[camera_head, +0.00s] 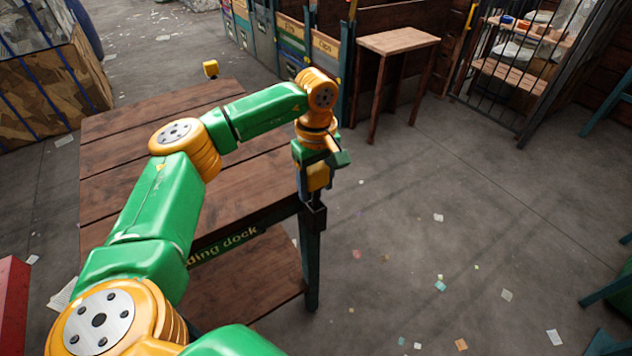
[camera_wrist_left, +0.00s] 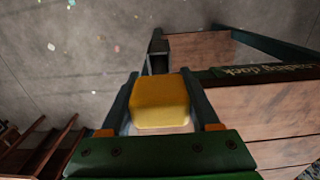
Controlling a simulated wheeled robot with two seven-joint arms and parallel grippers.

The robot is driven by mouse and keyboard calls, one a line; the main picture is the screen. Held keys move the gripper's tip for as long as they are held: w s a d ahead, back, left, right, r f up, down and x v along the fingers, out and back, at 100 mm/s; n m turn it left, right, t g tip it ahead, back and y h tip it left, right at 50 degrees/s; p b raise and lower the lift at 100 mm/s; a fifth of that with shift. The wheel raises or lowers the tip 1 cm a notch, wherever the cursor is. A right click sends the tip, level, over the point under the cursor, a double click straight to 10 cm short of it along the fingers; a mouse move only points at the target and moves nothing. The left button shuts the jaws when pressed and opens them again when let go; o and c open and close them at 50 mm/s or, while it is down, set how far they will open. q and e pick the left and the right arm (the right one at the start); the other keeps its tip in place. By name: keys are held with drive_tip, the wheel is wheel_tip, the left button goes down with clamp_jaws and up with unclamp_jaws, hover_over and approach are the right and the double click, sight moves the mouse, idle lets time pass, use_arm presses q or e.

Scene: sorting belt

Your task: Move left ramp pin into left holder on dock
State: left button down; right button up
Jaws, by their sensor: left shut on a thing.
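My left gripper (camera_head: 316,172) is shut on a yellow block-headed pin (camera_head: 319,178) at the right corner of the wooden dock (camera_head: 245,190). In the left wrist view the pin's yellow head (camera_wrist_left: 160,102) sits between the two fingers. A dark holder (camera_head: 313,213) is fixed at that dock corner, just below the gripper. It also shows in the left wrist view (camera_wrist_left: 158,48), past the pin. The pin's lower end is hidden, so I cannot tell whether it touches the holder. A second yellow pin head (camera_head: 210,69) shows at the dock's far edge. My right gripper is out of view.
A small wooden table (camera_head: 398,41) and sorting bins (camera_head: 290,42) stand at the back. A barred cage (camera_head: 515,75) is at the back right. A red box (camera_head: 13,305) is at the left edge. The floor right of the dock is open, with paper scraps.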

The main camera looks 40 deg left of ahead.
sight(316, 199)
use_arm(q)
drive_tip(key=shift+f+b, duration=1.55)
drive_tip(key=shift+f, duration=0.7)
drive_tip(key=shift+c, duration=0.2)
unclamp_jaws()
wheel_tip(316, 199, up, 7)
drive_tip(key=shift+r+b, duration=0.1)
drive_tip(key=shift+b, duration=0.35)
